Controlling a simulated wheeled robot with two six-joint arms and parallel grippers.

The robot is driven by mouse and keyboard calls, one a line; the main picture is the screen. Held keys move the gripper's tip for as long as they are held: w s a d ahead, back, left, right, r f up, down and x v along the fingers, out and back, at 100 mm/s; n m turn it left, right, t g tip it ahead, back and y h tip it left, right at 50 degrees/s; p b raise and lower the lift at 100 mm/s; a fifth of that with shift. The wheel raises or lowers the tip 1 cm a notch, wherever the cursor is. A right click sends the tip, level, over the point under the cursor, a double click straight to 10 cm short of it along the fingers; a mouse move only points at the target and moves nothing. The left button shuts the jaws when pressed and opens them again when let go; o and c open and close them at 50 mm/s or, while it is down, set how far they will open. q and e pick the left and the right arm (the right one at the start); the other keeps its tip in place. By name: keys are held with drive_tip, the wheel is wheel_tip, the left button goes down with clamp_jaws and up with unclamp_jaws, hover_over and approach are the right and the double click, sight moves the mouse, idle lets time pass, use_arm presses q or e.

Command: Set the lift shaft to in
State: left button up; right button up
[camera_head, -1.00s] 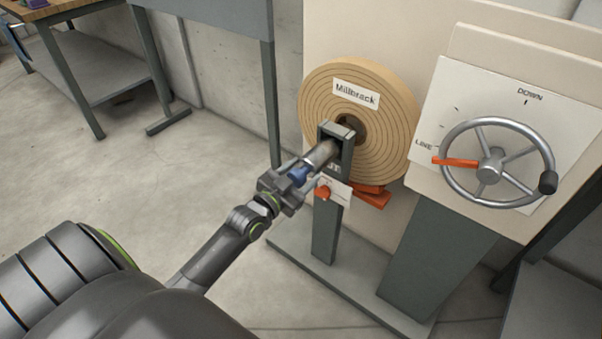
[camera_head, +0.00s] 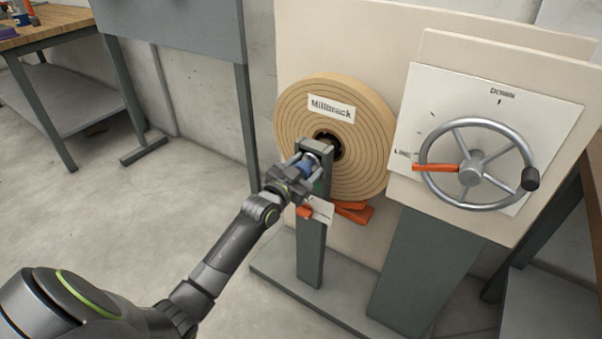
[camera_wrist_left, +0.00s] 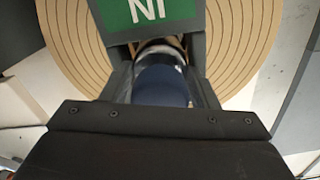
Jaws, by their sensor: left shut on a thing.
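The lift shaft is a metal rod with a blue grip (camera_head: 305,167), set through the top of a grey post (camera_head: 311,245) in front of the spiral roll. My left gripper (camera_head: 306,164) is shut on the blue grip, close against the post top. In the left wrist view, the blue grip (camera_wrist_left: 162,86) sits between my fingers and the metal end enters the post's slot. A green plate (camera_wrist_left: 148,15) with upside-down white letters "IN" shows above it. In the head view my gripper hides most of the shaft. My right gripper is out of view.
The tan roll (camera_head: 372,150) labelled "Millbrack" stands behind the post. Orange levers (camera_head: 352,212) sit below it. To the right is a handwheel (camera_head: 472,168) on a white dial, its orange pointer by "LINE". A workbench (camera_head: 50,32) stands at far left; the floor between is clear.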

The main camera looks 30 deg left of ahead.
use_arm(q)
drive_tip(key=shift+w+r, duration=0.1)
drive_tip(key=shift+r, duration=0.1)
drive_tip(key=o, duration=1.1)
drive_tip(key=shift+w, duration=0.1)
drive_tip(key=shift+w+f, duration=0.1)
drive_tip(key=shift+f, duration=0.1)
drive_tip(key=shift+s, duration=0.55)
drive_tip(key=s+p, duration=0.1)
drive_tip(key=s, duration=0.4)
drive_tip(key=s+a+p, duration=0.1)
drive_tip(key=s, duration=0.5)
drive_tip(key=s+p, duration=0.1)
drive_tip(key=s, duration=0.4)
drive_tip(key=shift+s+a, duration=0.15)
drive_tip(key=shift+a, duration=0.05)
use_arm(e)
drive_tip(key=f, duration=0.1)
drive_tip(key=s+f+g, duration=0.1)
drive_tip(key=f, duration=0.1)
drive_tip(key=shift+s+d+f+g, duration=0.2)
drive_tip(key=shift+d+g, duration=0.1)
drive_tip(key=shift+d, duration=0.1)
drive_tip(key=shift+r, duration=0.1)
